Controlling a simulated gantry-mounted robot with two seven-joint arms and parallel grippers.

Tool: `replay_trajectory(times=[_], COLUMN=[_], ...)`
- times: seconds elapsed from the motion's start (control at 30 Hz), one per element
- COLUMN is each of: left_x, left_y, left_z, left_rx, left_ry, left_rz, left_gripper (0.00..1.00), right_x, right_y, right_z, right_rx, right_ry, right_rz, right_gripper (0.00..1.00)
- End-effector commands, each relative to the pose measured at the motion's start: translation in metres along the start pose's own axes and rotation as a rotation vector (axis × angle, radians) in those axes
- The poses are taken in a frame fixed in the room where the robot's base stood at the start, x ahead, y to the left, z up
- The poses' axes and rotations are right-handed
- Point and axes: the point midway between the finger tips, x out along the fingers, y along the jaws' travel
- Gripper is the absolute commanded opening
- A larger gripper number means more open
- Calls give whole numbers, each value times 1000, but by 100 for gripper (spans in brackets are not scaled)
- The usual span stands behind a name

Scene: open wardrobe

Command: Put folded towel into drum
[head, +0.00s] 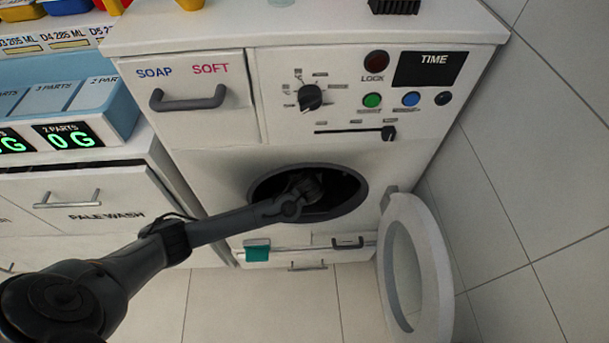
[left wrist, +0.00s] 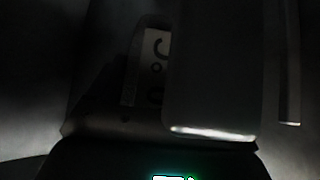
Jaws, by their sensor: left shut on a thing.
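The drum (head: 347,188) is a dark round opening in the front of a white washer, with its door swung open. My left arm reaches in from the left, and my left gripper (head: 303,187) is inside the mouth of the drum. The left wrist view is very dark. It shows a dim, broad shape with a pale tag reading "°C" (left wrist: 152,62), which appears to be the folded towel in my left gripper. The fingertips and most of the towel are hidden in shadow. My right gripper is not in view.
The open round door (head: 432,265) stands at the right below the drum. A rail with a teal item (head: 256,251) runs under the opening. A soap drawer (head: 190,98) and control knobs are above. A pale cabinet (head: 85,200) stands at the left, and a tiled wall at the right.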

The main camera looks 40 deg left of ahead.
Motion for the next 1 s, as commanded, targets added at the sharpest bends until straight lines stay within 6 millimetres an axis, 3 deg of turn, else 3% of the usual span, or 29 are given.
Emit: replay_trajectory(times=[0.17,0.2,0.33,0.67,1.0], left_x=[2,2,2,-1,-56], left_y=[0,0,0,0,0], left_z=[-1,-2,-2,1,6], left_rx=[0,0,0,0,3], left_ry=[0,0,0,0,-2], left_rz=[0,1,0,-1,-1], left_gripper=[40,82,100,100,100], right_x=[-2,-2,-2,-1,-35], right_y=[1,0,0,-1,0], right_z=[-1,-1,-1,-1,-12], right_rx=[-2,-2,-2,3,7], right_ry=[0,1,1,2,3], right_rz=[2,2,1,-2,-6], right_gripper=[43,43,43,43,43])
